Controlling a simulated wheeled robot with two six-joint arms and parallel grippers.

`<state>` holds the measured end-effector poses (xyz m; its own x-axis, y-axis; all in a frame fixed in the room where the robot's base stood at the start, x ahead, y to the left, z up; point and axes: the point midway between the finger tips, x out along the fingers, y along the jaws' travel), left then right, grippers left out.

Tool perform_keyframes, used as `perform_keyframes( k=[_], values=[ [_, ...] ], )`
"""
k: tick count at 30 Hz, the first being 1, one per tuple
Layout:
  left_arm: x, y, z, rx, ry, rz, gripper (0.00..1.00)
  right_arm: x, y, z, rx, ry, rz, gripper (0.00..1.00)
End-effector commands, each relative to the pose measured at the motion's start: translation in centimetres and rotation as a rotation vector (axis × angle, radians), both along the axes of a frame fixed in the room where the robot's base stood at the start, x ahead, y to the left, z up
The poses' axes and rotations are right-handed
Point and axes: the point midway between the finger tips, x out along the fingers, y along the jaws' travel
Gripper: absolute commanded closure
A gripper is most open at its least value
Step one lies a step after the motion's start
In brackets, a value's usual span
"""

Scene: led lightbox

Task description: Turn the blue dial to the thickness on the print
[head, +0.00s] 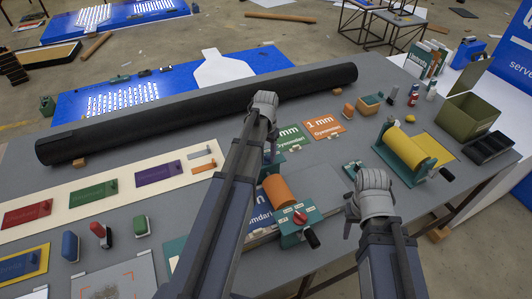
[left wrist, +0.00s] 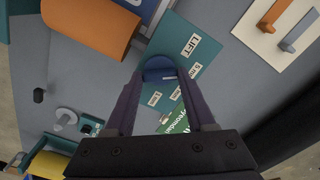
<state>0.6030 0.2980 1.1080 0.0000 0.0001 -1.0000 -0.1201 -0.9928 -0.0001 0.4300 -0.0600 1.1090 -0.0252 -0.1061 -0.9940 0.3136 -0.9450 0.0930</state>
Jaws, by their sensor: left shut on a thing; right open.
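The blue dial (left wrist: 158,68) sits on a teal plate (left wrist: 187,42) marked LIFT with small white thickness labels, only partly readable. In the left wrist view my left gripper (left wrist: 160,76) is shut on the dial, a finger on each side. In the head view my left gripper (head: 265,103) is seen from behind and my arm hides most of the dial. A blue print (head: 260,212) lies beside the orange roller (head: 279,191); my arm covers part of it and I cannot read its thickness. My right gripper (head: 352,212) is open and empty above the table's right part.
A green card (head: 290,137) and an orange card (head: 323,126) marked 1 mm lie behind the dial. A long black roll (head: 200,112) crosses the table. A yellow roller machine (head: 405,150) stands at the right. Coloured samples and stamps fill the left side.

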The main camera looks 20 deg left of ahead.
Motion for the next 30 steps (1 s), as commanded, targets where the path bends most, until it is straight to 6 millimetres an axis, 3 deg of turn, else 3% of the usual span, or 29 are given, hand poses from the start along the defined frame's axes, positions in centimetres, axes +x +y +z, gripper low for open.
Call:
perform_keyframes(
  k=[12, 29, 30],
  values=[
    [-0.01, 0.00, -0.01, 0.000, 0.000, -0.186, 1.00, 0.00, 0.00, -0.01, 0.000, 0.000, 0.000, 0.50],
    [-0.01, 0.00, -0.01, 0.000, 0.000, -0.216, 1.00, 0.00, 0.00, -0.01, 0.000, 0.000, 0.000, 0.50],
    [-0.01, 0.00, -0.01, 0.000, 0.000, -0.216, 0.43, 0.00, 0.00, -0.01, 0.000, 0.000, 0.000, 0.50]
  ],
)
